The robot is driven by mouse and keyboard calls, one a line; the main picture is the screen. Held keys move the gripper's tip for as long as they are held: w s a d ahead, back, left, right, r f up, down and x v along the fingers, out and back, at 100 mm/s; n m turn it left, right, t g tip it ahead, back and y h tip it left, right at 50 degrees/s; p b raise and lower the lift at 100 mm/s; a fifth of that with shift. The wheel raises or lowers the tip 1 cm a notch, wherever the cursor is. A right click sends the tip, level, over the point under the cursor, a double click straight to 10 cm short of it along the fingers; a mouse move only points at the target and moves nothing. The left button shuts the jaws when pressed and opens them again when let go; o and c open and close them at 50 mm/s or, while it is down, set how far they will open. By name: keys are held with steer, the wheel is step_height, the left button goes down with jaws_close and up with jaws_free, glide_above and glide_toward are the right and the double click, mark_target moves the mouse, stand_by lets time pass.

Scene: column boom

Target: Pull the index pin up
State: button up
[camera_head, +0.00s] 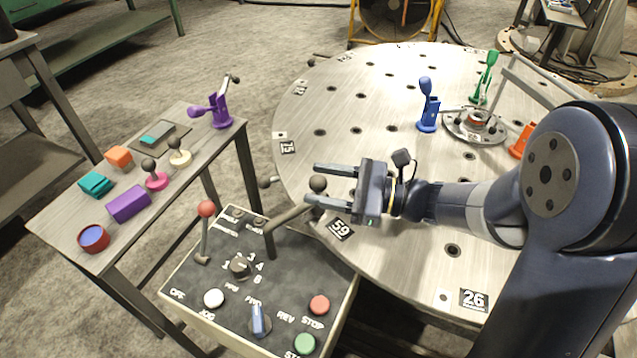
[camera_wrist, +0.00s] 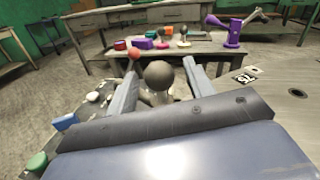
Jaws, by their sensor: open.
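A grey ball knob (camera_head: 318,183) tops a bent lever (camera_head: 288,217) that rises from the control box beside the round steel table. I cannot tell for sure whether this is the index pin; no label shows. My gripper (camera_head: 311,183) is open over the table's near-left edge, its fingers pointing left. In the wrist view the ball (camera_wrist: 158,74) also sits between the open fingers, with gaps on both sides. The lower part of the lever is mostly hidden there.
The control box (camera_head: 185,290) carries a red-knobbed lever (camera_head: 206,209), dials and buttons close to my gripper. The round table (camera_head: 375,95) holds blue (camera_head: 428,106), green and orange clamps. A side table (camera_head: 60,228) with small coloured parts stands left.

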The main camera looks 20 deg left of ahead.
steer(key=shift+s+a, duration=0.1)
steer(key=shift+a, duration=0.5)
steer(key=shift+c, duration=0.4)
jaws_close()
